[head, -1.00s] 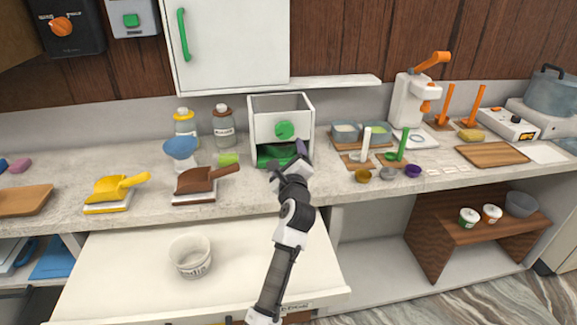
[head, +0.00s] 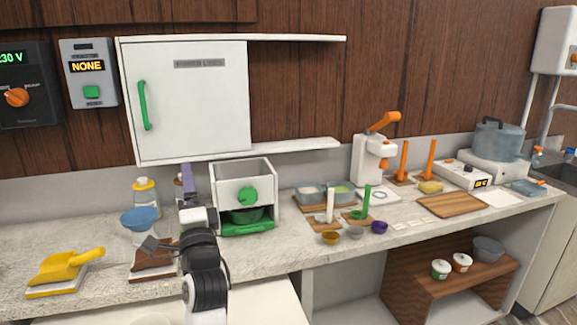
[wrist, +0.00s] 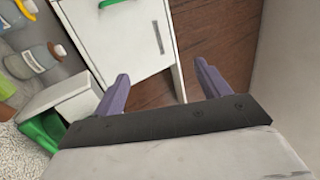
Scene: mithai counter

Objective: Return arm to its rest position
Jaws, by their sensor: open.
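My gripper (head: 187,180) is raised over the counter in the head view, its purple fingers pointing up, left of the white dispenser box with a green knob (head: 230,185). In the wrist view my gripper (wrist: 161,72) shows two purple fingers spread wide with nothing between them. My arm covers part of the brown scoop (head: 160,258) and the bottles behind it. The green tray (head: 247,227) at the dispenser's foot holds a dark green bowl-like thing, apart from my gripper.
A white wall cabinet with a green handle (head: 190,98) hangs above and behind my gripper. A blue funnel (head: 139,218) and yellow scoop (head: 65,267) are to the left. Small bowls and a juicer-like press (head: 370,160) stand to the right.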

